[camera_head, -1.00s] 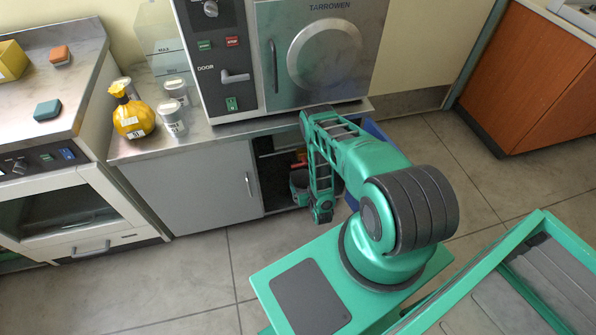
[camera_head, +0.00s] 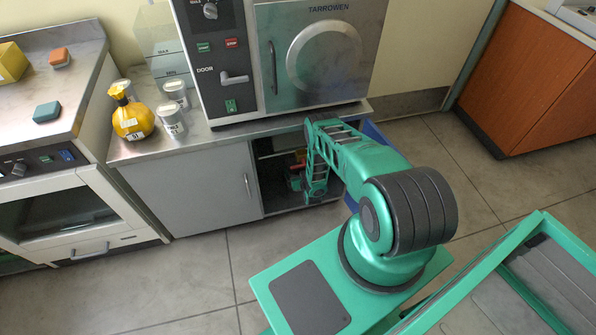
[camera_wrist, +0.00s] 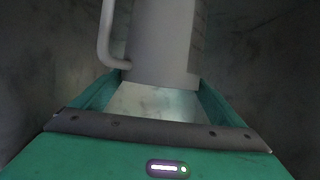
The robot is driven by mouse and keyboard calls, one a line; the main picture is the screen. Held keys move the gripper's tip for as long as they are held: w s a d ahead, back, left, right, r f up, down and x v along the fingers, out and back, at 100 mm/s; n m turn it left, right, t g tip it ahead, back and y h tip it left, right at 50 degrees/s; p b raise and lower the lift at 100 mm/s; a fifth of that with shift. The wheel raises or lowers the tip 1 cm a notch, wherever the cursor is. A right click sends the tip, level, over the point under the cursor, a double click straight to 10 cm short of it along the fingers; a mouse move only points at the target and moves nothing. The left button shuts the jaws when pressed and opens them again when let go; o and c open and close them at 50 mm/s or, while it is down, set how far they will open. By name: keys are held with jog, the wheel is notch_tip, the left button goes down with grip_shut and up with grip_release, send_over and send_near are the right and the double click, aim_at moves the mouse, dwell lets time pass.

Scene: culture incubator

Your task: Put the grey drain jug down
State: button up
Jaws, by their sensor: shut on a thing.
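The grey drain jug (camera_wrist: 160,45) fills the upper middle of the wrist view, upright, with its handle (camera_wrist: 105,35) on the left. My gripper (camera_wrist: 155,92) has one green finger on each side of the jug and is shut on it. In the head view my arm reaches down into the open cupboard below the incubator, with its lower end (camera_head: 316,188) at the opening. The jug is not clearly visible in the head view. I cannot tell whether its base touches a surface.
The cupboard's grey door (camera_head: 195,190) covers the left part, and its dark opening (camera_head: 270,170) is on the right. Small red items (camera_head: 298,162) lie inside. The incubator (camera_head: 320,50) stands on the counter above. A blue panel (camera_head: 375,132) is right of the opening.

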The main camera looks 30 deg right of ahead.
jog(key=shift+f, duration=0.15)
jog(key=o, duration=1.1)
jog(key=shift+f, duration=0.1)
jog(key=v, duration=1.2)
jog(key=shift+s, duration=0.1)
